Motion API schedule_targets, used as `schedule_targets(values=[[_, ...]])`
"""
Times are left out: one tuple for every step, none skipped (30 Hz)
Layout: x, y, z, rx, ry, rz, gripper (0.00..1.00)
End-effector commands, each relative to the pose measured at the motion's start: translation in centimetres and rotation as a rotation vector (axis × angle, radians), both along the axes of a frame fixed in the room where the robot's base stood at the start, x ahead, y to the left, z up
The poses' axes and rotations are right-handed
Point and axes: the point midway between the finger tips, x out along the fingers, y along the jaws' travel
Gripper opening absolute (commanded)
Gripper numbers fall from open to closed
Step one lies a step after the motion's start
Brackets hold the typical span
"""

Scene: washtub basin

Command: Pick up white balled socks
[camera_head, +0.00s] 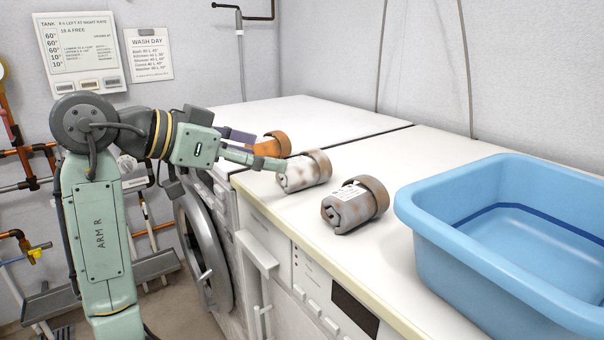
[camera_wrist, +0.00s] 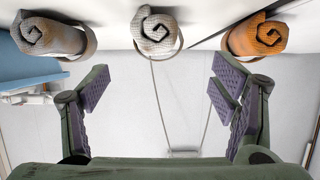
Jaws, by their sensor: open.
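The white balled socks (camera_head: 303,172) are a mottled whitish roll with a brownish band, lying on the worktop between two similar rolls. In the wrist view the white roll (camera_wrist: 157,32) shows its spiral end at the top middle, beyond the fingertips. My gripper (camera_head: 270,151) is open and empty, at the worktop's front edge. In the head view one finger overlaps the near end of the white roll; I cannot tell if it touches. In the wrist view my gripper (camera_wrist: 160,82) has its fingers spread wide, one on each side of the white roll's line.
Orange balled socks (camera_head: 270,145) lie on the far side of the white roll, and grey-brown balled socks (camera_head: 354,204) on the near side. A blue basin (camera_head: 450,225) stands to the right on the worktop (camera_head: 420,160). A round machine door (camera_head: 205,250) hangs open below.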

Motion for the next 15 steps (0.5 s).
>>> schedule_targets(values=[[0.5,-0.8,-0.4,0.000,0.001,-0.002,0.79],[0.7,-1.1,-0.6,0.000,0.001,-0.002,0.79],[1.0,-1.6,-0.8,0.000,0.000,-0.001,0.79],[1.2,-1.8,-0.9,0.000,-0.001,0.000,0.79],[1.4,-2.0,-1.0,-0.002,-0.001,0.000,0.79],[1.5,-2.3,-1.2,-0.002,-0.001,0.000,0.79],[1.7,-2.5,-1.4,-0.001,-0.001,0.000,0.79],[1.8,-2.7,-1.6,-0.001,0.000,0.001,0.79],[2.0,-3.0,-1.9,-0.002,-0.001,0.001,0.79],[2.1,-3.3,-2.2,-0.002,-0.001,0.001,0.79],[2.3,-3.7,-2.5,-0.001,-0.001,0.001,0.79],[2.5,-4.2,-2.9,-0.001,-0.001,0.001,0.79],[2.7,-4.5,-3.2,-0.002,0.000,0.000,0.79],[2.9,-4.9,-3.3,-0.002,0.000,0.000,0.79],[3.2,-5.2,-3.5,-0.002,-0.001,0.001,0.79]])
